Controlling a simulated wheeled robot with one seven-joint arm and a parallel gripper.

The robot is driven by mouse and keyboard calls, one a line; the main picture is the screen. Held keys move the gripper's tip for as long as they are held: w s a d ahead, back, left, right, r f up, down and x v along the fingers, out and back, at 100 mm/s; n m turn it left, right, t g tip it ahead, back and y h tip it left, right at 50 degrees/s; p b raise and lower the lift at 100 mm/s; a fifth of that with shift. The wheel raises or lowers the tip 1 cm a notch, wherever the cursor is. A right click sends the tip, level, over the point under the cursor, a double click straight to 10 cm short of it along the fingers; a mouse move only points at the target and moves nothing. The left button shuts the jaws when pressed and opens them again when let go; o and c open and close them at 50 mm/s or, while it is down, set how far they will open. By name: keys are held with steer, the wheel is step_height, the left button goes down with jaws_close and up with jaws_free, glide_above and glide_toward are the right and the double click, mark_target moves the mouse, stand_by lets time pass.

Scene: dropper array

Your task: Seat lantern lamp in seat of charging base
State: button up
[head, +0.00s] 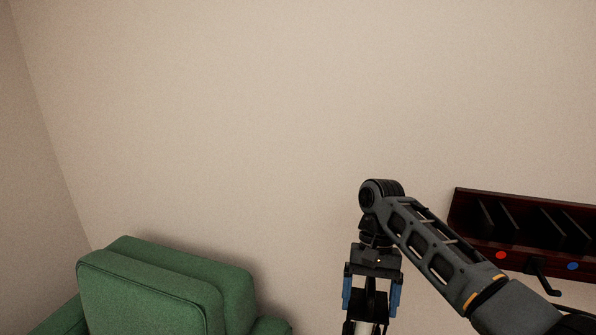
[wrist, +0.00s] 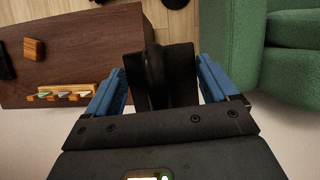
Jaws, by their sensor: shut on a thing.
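My gripper (head: 371,302) points down in the head view, low and right of centre, with its blue fingers on either side of a dark object. I take this to be the lantern lamp (wrist: 165,82); in the wrist view it is a black shape between the blue fingers. A pale part of it shows at the bottom edge of the head view (head: 363,328). My gripper is shut on it. In the wrist view it hangs above the right edge of a brown table. I cannot make out the charging base for certain in either view.
The brown table (wrist: 75,30) carries a wooden block (wrist: 34,50) and a small rack with coloured pieces (wrist: 68,93). A green armchair (head: 150,290) stands at lower left. A dark slotted wall unit (head: 520,225) with red and blue buttons is at right.

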steer(key=w+d+r+n+h, duration=0.1)
steer(key=w+d+r+n, duration=0.15)
steer(key=d, duration=0.35)
steer(key=s+d+x, duration=0.1)
steer(key=x, duration=1.3)
steer(key=shift+s, duration=0.3)
steer(key=shift+d, duration=0.1)
